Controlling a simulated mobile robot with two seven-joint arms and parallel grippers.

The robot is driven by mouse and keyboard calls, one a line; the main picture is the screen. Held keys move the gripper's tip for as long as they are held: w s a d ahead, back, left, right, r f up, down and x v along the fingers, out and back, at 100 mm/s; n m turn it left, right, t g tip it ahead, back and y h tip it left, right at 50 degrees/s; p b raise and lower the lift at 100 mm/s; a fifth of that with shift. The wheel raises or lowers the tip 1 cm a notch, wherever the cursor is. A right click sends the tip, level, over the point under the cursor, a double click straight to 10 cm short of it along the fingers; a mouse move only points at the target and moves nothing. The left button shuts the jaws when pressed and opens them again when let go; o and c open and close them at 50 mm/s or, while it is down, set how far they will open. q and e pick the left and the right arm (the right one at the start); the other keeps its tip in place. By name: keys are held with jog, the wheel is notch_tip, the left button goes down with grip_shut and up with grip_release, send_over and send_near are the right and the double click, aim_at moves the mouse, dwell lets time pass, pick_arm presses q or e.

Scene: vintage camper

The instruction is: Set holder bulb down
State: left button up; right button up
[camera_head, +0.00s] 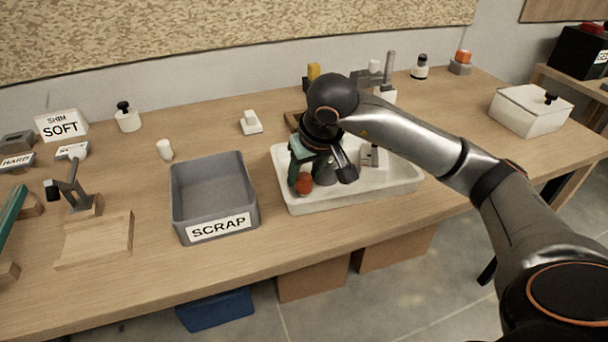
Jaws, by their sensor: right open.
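My right gripper (322,170) points down into the white tray (345,203) on the wooden bench. Its jaws are apart. A small orange-red rounded thing (304,184) shows at the left finger, low in the tray; I cannot tell whether it touches the finger. A grey shape sits between the fingers, partly hidden by them. I cannot tell which of these is the holder bulb. My left gripper is not in view.
A grey SCRAP bin (181,224) stands left of the tray. A small white cylinder (165,150) and a white block (251,123) stand behind. A lidded white box (522,112) is at the right. Bench right of the tray is clear.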

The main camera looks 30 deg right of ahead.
jog(key=p+v, duration=0.1)
jog(key=v, duration=0.9)
jog(key=shift+r, duration=0.3)
jog(key=shift+s, duration=0.1)
